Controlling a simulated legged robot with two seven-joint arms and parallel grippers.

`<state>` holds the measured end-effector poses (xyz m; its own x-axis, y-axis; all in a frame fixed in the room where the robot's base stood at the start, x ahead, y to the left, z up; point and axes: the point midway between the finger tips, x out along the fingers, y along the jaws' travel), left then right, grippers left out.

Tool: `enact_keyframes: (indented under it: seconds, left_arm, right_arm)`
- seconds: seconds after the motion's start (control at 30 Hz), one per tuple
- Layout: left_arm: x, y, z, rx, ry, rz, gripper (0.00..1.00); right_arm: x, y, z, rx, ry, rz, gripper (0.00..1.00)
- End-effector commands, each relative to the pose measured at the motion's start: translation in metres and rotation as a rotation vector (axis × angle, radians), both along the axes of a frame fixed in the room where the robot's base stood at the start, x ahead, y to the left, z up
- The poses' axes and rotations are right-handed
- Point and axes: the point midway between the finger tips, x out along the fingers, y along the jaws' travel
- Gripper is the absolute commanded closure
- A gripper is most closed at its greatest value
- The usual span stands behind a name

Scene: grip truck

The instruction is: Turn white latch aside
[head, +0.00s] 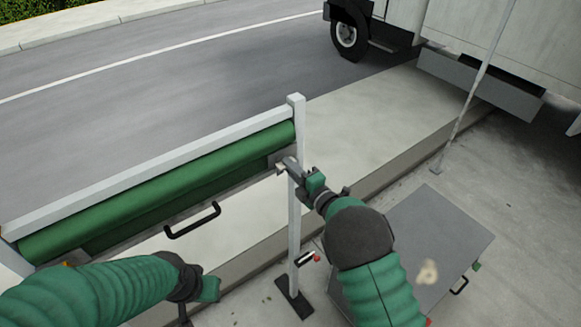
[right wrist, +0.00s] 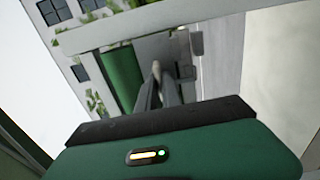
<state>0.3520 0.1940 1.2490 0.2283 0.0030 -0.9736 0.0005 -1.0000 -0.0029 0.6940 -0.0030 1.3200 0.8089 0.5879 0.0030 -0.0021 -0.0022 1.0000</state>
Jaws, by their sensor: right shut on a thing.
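The white latch (head: 279,167) is a small pale piece at the right end of the green roll's panel, beside the white post. My right gripper (head: 287,165) reaches it from the right and is shut on it; the fingers cover most of it. In the right wrist view the two fingers (right wrist: 157,78) come together beside the green roll (right wrist: 121,78), and the latch cannot be made out clearly there. My left gripper (head: 205,290) hangs low at the bottom, away from the latch; its fingers are mostly hidden.
The green roll (head: 165,190) sits under a white rail (head: 150,172) on a white post (head: 294,225). A black handle (head: 193,222) is below it. A truck (head: 480,40) stands behind.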

Motion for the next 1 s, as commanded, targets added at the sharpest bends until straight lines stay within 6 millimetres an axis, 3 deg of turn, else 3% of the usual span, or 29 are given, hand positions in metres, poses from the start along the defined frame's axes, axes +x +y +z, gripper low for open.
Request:
enact_keyframes:
  seconds: [0.03,0.47,1.0]
  left_arm:
    - [0.000,0.000,0.000,0.000,0.000,0.000,0.64]
    - [0.000,0.000,-0.006,0.000,0.000,-0.001,0.64]
    - [0.000,0.000,-0.054,0.000,0.000,-0.001,0.64]
  right_arm:
    - [-0.003,0.006,-0.002,0.002,0.003,0.015,1.00]
    - [-0.002,0.004,-0.005,0.023,0.023,0.008,1.00]
    - [-0.002,0.001,-0.009,0.331,0.247,0.005,1.00]
